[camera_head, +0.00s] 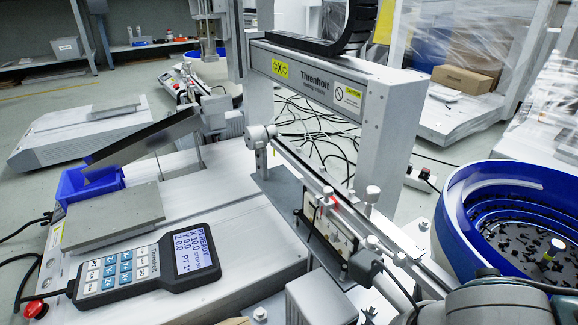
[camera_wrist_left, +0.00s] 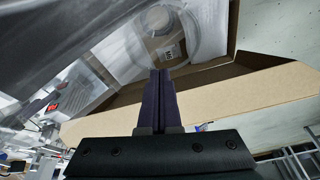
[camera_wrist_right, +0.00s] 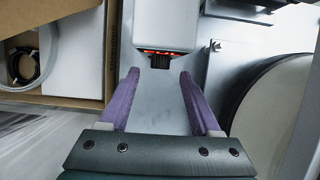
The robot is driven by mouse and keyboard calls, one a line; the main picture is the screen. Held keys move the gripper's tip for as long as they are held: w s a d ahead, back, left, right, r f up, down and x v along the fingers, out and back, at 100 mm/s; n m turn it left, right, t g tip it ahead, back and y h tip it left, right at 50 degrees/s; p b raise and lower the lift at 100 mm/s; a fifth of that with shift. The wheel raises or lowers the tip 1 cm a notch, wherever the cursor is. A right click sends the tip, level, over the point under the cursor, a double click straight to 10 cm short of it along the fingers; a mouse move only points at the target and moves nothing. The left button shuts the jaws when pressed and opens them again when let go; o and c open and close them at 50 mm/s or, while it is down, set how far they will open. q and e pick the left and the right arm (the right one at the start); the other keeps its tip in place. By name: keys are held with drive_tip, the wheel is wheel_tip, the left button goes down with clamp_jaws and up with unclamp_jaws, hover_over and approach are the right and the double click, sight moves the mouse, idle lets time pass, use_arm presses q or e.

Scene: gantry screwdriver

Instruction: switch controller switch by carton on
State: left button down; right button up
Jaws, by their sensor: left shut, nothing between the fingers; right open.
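In the right wrist view a pale controller box (camera_wrist_right: 166,22) stands at the top, with a small black switch (camera_wrist_right: 160,62) edged in red glow on its near end. My right gripper (camera_wrist_right: 159,75) is open, its purple fingers on either side of the switch in the picture; I cannot tell if they touch it. An open carton (camera_wrist_right: 50,99) with coiled cables lies left of the controller. In the left wrist view my left gripper (camera_wrist_left: 160,72) is shut and empty, above an open carton (camera_wrist_left: 210,104) holding a clear coil. Neither gripper shows in the head view.
A blue bowl feeder (camera_head: 452,225) stands at the right. A handheld pendant (camera_head: 147,268) lies on the bench at lower left, near a blue bin (camera_head: 75,187). The gantry (camera_head: 335,88) and its rail cross the middle. A round part (camera_wrist_right: 285,110) is right of my right gripper.

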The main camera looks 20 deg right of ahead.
use_arm(q)
wheel_tip(320, 180, down, 3)
drive_tip(key=shift+f+b, duration=0.1)
drive_tip(key=shift+b, duration=0.85)
use_arm(e)
drive_tip(key=x, duration=0.3)
use_arm(q)
drive_tip(key=shift+d, duration=0.1)
use_arm(e)
drive_tip(key=shift+c, duration=0.6)
clamp_jaws()
